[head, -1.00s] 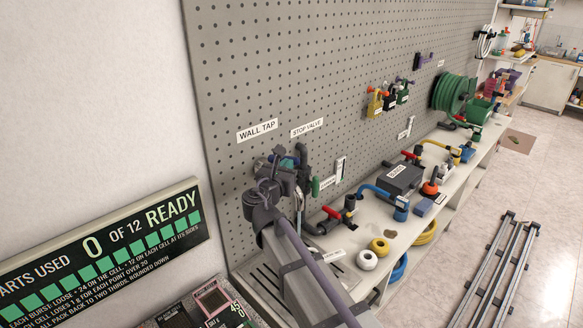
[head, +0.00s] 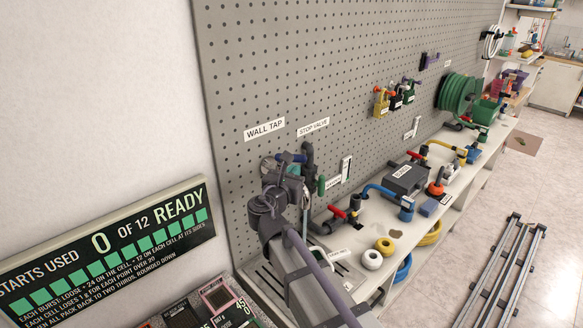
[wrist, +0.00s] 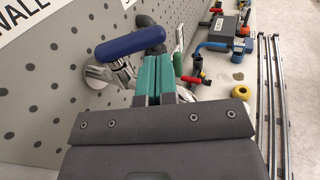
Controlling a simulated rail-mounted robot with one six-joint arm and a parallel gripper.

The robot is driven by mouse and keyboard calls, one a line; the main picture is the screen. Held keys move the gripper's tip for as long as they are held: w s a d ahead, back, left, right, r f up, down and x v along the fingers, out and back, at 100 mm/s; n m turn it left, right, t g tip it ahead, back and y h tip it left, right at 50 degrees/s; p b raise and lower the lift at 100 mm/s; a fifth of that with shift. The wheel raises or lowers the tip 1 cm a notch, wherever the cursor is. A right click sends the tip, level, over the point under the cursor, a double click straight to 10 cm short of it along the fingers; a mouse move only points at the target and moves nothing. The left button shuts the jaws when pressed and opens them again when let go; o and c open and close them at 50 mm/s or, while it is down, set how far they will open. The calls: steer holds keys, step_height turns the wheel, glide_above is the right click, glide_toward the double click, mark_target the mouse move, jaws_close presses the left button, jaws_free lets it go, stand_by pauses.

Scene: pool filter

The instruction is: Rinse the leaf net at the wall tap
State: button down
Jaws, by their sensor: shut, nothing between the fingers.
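The wall tap (wrist: 98,74) is on the pegboard under its WALL TAP label, with a blue lever handle (wrist: 131,42) that also shows in the head view (head: 291,158). My gripper (wrist: 155,62) has its teal fingers together with nothing between them. In the wrist view the fingers are just right of and below the blue handle; I cannot tell whether they touch it. In the head view my gripper (head: 292,172) and wrist hide most of the tap.
A slotted drain tray (head: 262,281) is below the tap. Dark elbow piping (head: 308,155) stands close on the right at the STOP VALVE label. The bench to the right holds a red-handled valve (head: 338,213), rings (head: 372,260) and a grey box (head: 406,178).

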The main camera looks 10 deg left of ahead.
steer(key=s, duration=1)
steer(key=shift+s, duration=0.1)
stand_by(0.6)
